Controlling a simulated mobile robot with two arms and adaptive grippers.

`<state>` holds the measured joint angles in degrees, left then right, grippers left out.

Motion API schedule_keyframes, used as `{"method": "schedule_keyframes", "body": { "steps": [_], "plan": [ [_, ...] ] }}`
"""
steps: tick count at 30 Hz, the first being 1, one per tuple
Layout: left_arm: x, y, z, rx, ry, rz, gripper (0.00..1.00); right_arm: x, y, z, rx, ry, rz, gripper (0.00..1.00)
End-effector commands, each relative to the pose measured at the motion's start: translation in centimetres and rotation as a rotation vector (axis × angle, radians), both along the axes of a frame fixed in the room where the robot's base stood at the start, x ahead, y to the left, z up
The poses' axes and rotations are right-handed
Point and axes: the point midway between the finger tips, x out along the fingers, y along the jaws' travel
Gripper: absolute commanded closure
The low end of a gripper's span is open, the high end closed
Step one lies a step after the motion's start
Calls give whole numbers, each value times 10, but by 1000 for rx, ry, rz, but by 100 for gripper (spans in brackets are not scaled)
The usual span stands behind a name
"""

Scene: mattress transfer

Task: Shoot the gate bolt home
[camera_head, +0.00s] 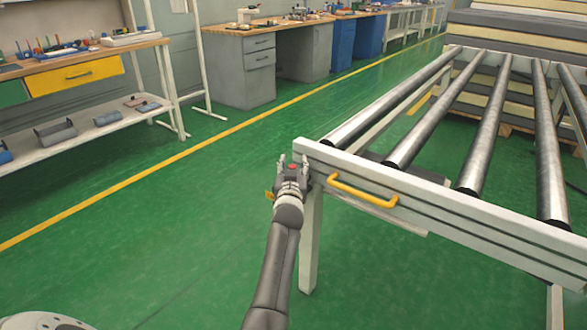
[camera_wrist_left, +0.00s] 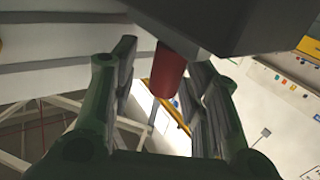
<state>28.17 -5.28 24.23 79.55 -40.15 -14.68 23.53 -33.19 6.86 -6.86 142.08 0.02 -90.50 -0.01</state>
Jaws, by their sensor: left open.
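The roller table's white end frame (camera_head: 440,207) runs from its near left corner toward the lower right, with a yellow handle (camera_head: 361,191) on its face. A red knob (camera_head: 292,167), which looks like the bolt's grip, shows at that left corner. In the left wrist view the red knob (camera_wrist_left: 167,72) is a short upright cylinder under a dark block. My left gripper (camera_head: 293,163) is open with a finger on each side of the knob. I cannot tell whether either finger touches it. The bolt's rod and its socket are not clearly visible. My right gripper is out of view.
Metal rollers (camera_head: 488,125) span the table behind the end frame. A white table leg (camera_head: 311,240) stands just right of my left gripper. A workbench (camera_head: 85,72) is at the left, and stacked mattresses (camera_head: 515,50) are at the back right. The green floor left of the table is clear.

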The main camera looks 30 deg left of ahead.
Motion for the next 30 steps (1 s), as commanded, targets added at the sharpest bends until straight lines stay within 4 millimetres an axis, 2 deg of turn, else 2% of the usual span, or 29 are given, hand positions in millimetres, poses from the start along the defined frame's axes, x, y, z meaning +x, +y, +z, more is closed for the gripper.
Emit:
{"method": "schedule_keyframes", "body": {
  "steps": [9,15,20,30],
  "plan": [
    [1,0,61,4,-7,-1,58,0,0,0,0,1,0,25],
    [1,0,88,2,-5,-1,58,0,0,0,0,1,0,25],
    [1,-1,95,1,-3,-2,58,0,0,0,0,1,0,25],
    [1,-1,95,1,-3,-2,58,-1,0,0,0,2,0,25]
  ]
}}
